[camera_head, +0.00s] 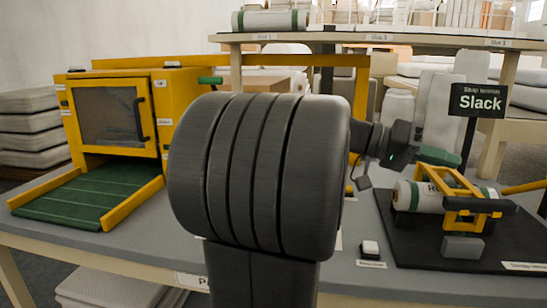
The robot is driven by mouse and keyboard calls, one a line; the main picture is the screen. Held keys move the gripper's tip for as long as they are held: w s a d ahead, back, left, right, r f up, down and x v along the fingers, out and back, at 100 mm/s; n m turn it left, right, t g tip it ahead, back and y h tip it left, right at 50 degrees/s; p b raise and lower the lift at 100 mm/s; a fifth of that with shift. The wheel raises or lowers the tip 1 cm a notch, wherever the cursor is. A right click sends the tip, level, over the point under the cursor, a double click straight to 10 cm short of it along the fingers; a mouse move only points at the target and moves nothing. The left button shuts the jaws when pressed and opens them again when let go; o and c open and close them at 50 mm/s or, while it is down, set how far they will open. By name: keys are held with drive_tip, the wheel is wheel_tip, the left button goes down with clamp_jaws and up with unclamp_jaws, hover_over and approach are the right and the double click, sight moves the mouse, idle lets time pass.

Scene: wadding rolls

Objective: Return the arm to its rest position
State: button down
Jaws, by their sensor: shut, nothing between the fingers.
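My gripper (416,136) shows to the right of my large dark ribbed arm part, which fills the middle of the camera_head view. It is small and partly turned away; its fingers look closed and empty. It is above and behind a white roll with green bands (424,197), near a green piece (440,156) over the yellow frame (478,206). I cannot tell whether the gripper touches the green piece. My arm hides the middle of the table.
A yellow machine (175,90) with a window and green ramp (78,198) stands left. A "Slack" sign (479,100) rises at right above a black base (400,254). A small white button (370,248) is near the front. A shelf (400,40) holds another roll (270,21).

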drive_tip(key=w+d+r+n+g+p, duration=0.1)
drive_tip(key=w+d+r+n+p, duration=0.2)
drive_tip(key=p, duration=1)
drive_tip(key=shift+w+d+r, duration=0.6)
drive_tip(key=shift+d+r, duration=0.4)
drive_tip(key=shift+d, duration=0.6)
drive_tip(key=shift+f, duration=0.1)
